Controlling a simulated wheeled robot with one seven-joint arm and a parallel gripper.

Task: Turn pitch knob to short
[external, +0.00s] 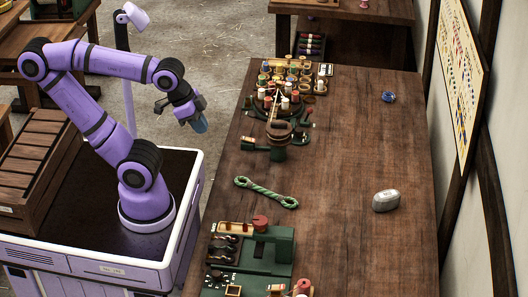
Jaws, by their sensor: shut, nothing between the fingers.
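My gripper (201,124) hangs at the end of the purple arm, left of the long wooden table and off its edge. Its fingers are shut, with no object seen held. A green machine (270,245) stands at the near left of the table with a round red knob (260,222) on top. Another reddish knob-like part (302,287) shows at the bottom edge of the view, partly cut off. Which of these is the pitch knob cannot be told, and no short marking can be read. My gripper is well away from both.
A twisted green rope piece (266,193) lies on the table (340,180). A grey rounded object (386,200) and a small blue coil (388,97) lie at the right. A green device with several spools (280,100) fills the far left.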

